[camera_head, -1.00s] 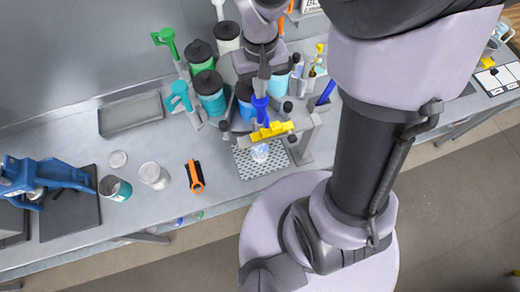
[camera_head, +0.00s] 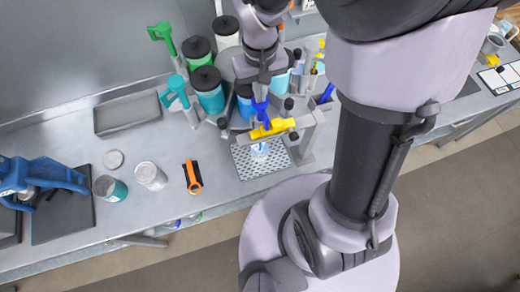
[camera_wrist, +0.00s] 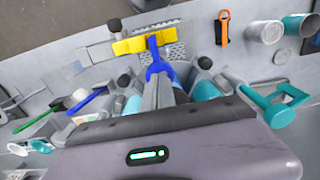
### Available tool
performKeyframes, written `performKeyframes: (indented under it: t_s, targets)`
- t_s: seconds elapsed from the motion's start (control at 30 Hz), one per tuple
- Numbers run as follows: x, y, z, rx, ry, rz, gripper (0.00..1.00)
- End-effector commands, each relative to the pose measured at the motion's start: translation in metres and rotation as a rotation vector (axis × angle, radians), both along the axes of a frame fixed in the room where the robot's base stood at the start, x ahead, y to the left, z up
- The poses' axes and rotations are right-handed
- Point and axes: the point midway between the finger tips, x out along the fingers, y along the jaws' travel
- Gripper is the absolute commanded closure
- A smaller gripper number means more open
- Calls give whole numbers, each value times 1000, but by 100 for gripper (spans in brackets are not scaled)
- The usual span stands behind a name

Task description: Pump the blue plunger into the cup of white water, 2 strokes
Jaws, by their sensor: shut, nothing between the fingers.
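The blue plunger (camera_head: 260,109) stands upright at the yellow guide bar (camera_head: 272,128) of a grey stand. Its forked blue top also shows in the wrist view (camera_wrist: 157,68), with the yellow bar (camera_wrist: 140,43) beyond it. A small clear cup (camera_head: 260,151) with pale bluish-white contents sits under the bar on a perforated drip tray (camera_head: 249,170). The bar hides part of the cup, so I cannot tell how deep the plunger reaches. My gripper (camera_head: 262,87) is shut and empty, pointing down just above the plunger's top. I cannot tell whether it touches it.
Several lidded jars, such as a teal one (camera_head: 209,95), and a teal-handled tool (camera_head: 180,92) stand close left of my gripper. An orange-black tool (camera_head: 193,177) and a cup (camera_head: 150,176) are farther left. Free counter lies around the grey tray (camera_head: 128,112).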

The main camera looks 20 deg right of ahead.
Motion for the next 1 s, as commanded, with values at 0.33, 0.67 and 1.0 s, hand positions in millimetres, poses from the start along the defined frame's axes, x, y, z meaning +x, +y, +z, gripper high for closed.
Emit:
performKeyframes:
  t_s: [0.33,0.67,1.0]
  targets:
    - [-1,0,4,0,2,0,100]
    - [-1,0,37,0,2,-1,100]
    - [0,0,45,0,1,0,100]
